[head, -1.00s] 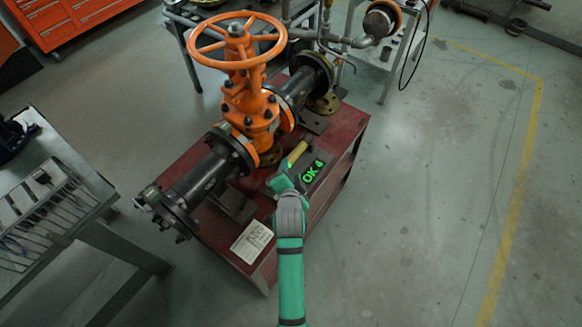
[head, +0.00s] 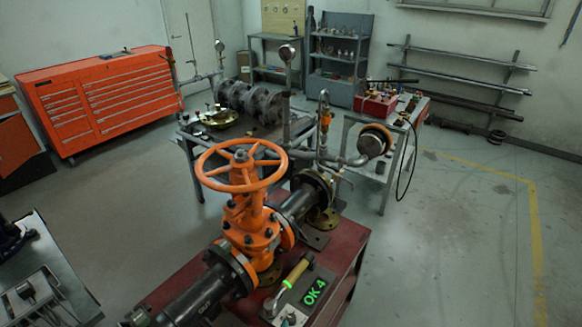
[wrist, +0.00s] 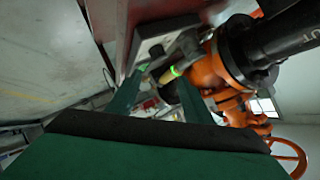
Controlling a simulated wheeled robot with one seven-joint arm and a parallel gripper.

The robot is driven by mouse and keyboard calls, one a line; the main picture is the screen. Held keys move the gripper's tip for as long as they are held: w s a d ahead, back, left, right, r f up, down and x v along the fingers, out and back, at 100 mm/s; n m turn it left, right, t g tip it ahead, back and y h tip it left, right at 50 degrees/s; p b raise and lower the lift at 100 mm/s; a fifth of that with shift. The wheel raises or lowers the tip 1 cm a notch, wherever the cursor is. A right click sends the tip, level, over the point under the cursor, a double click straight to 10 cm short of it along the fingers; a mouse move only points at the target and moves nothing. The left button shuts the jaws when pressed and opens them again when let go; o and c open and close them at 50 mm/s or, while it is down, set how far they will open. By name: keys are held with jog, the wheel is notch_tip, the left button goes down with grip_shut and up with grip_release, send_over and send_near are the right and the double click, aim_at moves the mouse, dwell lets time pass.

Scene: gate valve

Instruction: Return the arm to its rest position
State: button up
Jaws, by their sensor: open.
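In the wrist view the two teal fingers of my gripper (wrist: 160,97) stand apart, with nothing seen held between them. My gripper does not show in the head view. The orange gate valve (head: 250,225) with its round handwheel (head: 241,167) stands upright between dark flanged pipes on a red stand (head: 345,285). The wrist view shows the valve (wrist: 212,70) and the green-ringed tool (wrist: 168,75) beyond my fingers, tilted.
Behind the valve are a grey workbench (head: 195,130) with a brass bowl and a second bench with a red box (head: 376,105). An orange tool cabinet (head: 100,100) stands back left. A grey table (head: 65,270) is at front left. The floor right (head: 450,240) is clear.

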jog(key=s+r+n+t, duration=0.1)
jog(key=s+r+n, duration=0.3)
jog(key=s, duration=1)
jog(key=s+a+r+n+t, duration=0.1)
jog(key=s+r+n, duration=0.2)
jog(key=s, duration=1)
notch_tip(320, 180, up, 3)
jog(key=shift+s+f+n, duration=0.1)
jog(key=shift+s+n, duration=0.25)
jog(key=shift+n, duration=0.05)
